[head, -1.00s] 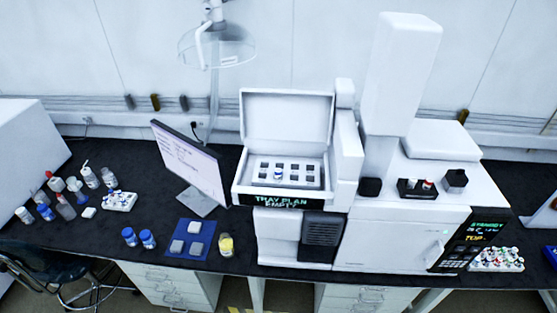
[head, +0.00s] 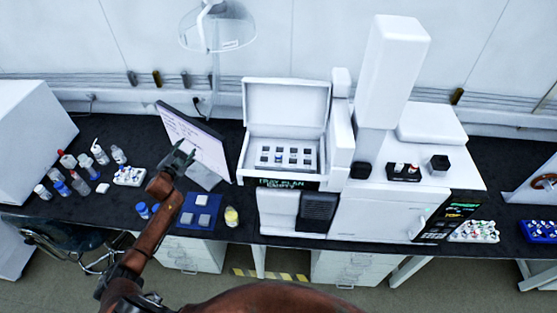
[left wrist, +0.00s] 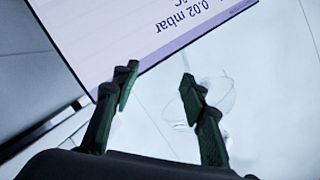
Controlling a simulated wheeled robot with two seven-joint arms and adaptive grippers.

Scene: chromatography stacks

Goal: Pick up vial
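A white rack with small vials (head: 130,176) stands at the left of the bench, and another vial rack (head: 474,231) at the right. A black block (head: 404,174) with capped vials sits on the instrument. My left gripper (head: 180,156) is in front of the monitor, left of the autosampler. In the left wrist view its fingers (left wrist: 158,84) are apart with nothing between them. My right gripper is out of view.
The monitor (head: 196,140) stands close behind my left gripper. Below are a blue mat (head: 188,228) with grey blocks, blue-capped bottles (head: 142,210) and a yellow bottle (head: 231,217). Several bottles (head: 80,184) crowd the left bench. The tall white instrument (head: 380,210) fills the right.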

